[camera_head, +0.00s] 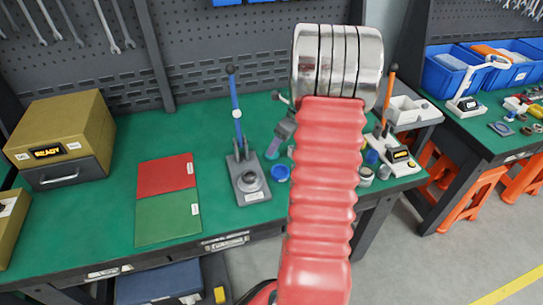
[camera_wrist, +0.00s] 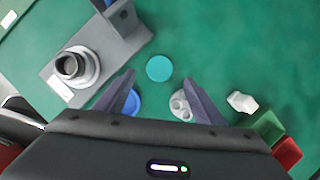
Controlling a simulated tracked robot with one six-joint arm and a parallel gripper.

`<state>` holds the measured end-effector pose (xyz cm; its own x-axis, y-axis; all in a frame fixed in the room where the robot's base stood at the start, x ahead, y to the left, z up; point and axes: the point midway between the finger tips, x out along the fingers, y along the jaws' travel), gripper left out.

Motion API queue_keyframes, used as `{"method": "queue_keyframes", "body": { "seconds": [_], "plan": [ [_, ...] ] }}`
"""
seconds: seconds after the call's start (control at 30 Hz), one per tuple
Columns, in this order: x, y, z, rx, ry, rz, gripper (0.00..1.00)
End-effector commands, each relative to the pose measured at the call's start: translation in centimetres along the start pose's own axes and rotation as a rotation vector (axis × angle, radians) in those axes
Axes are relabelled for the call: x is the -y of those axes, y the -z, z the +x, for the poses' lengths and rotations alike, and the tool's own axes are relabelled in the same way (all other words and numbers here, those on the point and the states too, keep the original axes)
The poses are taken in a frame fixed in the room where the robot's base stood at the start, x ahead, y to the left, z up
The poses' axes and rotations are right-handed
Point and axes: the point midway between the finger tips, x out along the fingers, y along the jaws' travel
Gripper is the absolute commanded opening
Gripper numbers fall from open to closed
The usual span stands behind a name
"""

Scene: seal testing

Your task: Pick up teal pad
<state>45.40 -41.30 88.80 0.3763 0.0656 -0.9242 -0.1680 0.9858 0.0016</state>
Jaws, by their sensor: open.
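The teal pad (camera_wrist: 159,68) is a flat round disc lying on the green bench top in the wrist view. My gripper (camera_wrist: 158,78) is open, its two dark fingers spread wide, one to each side of the space just below the pad in the picture. The jaws hold nothing. I cannot tell how high the fingertips are above the bench.
A grey lever press (camera_wrist: 95,65) stands left of the pad. A blue round part (camera_wrist: 133,103) and a grey part with holes (camera_wrist: 181,106) lie near the fingers. A white piece (camera_wrist: 242,101) lies right. Red and green mats (camera_head: 166,175) lie left.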

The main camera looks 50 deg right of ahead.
Motion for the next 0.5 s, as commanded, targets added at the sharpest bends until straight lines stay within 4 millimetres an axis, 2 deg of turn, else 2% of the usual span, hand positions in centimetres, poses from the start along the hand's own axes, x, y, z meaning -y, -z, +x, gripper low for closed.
{"method": "queue_keyframes", "body": {
  "seconds": [0.37, 0.5],
  "plan": [
    [0.02, -0.03, 0.44, 0.000, 0.001, -0.001, 0.63],
    [-0.10, -0.07, 1.17, 0.000, -0.001, -0.002, 0.63]
  ]
}}
